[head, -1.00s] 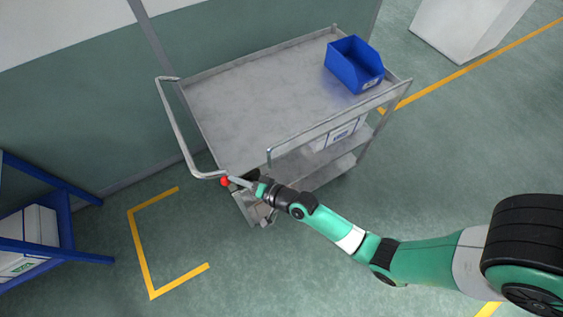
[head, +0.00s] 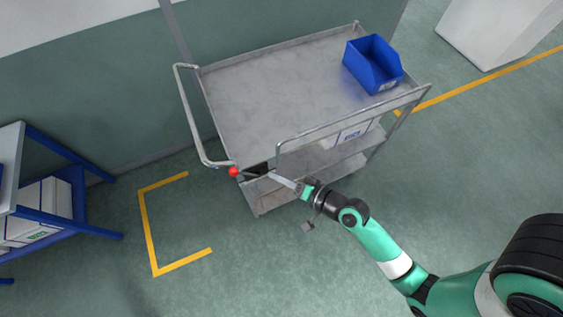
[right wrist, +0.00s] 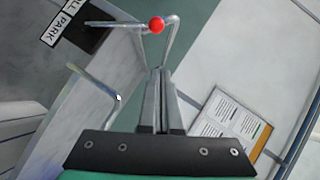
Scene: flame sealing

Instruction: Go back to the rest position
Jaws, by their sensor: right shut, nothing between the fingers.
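My right gripper (head: 287,181) is shut and empty, at the near left corner of the grey metal cart (head: 262,98) in the head view. Its closed fingers (right wrist: 160,100) point toward a lever with a red ball knob (right wrist: 156,24) in the right wrist view. The red knob (head: 234,171) also shows in the head view, a short way left of the fingertips and apart from them. My left gripper is in neither view.
A blue bin (head: 373,64) stands on the cart's top right. The cart's handle (head: 191,118) sticks out left. A blue-framed shelf (head: 78,152) with boxes stands at the left. Yellow floor lines (head: 147,228) mark open floor. A white block (head: 497,25) stands at back right.

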